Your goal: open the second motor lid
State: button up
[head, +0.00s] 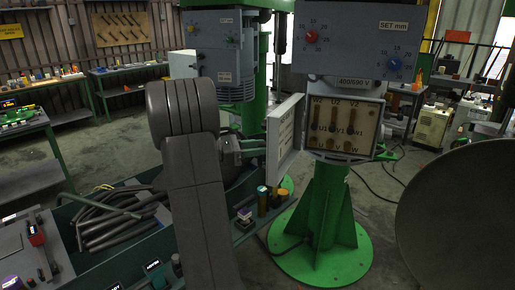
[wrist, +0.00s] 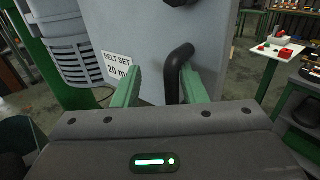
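The motor terminal box (head: 345,128) on the right green stand is uncovered, showing its tan terminal board with U, V and W markings. Its grey lid (head: 285,137) stands swung out to the left. My gripper (head: 256,146) is at the left side of this lid. In the wrist view, the two green fingers of my gripper (wrist: 160,67) are apart, in front of a grey panel (wrist: 225,60) with a "BELT SET" label. A black bent handle (wrist: 179,72) shows near the right finger, with a gap to the left finger. Whether it touches the finger is unclear.
A second motor unit (head: 222,48) stands behind my arm. A green-edged bench (head: 110,255) with dark hoses and small items fills the lower left. A large dark round disc (head: 455,205) is at the right. Bare floor (head: 385,215) shows right of the green stand.

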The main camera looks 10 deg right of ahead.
jog(key=a+b, duration=0.3)
jog(key=a, duration=1)
jog(key=shift+s+a, duration=0.35)
jog(key=shift+s, duration=0.1)
jog(key=d+p, duration=0.2)
jog(key=d, duration=0.8)
jog(key=shift+w+d, duration=0.3)
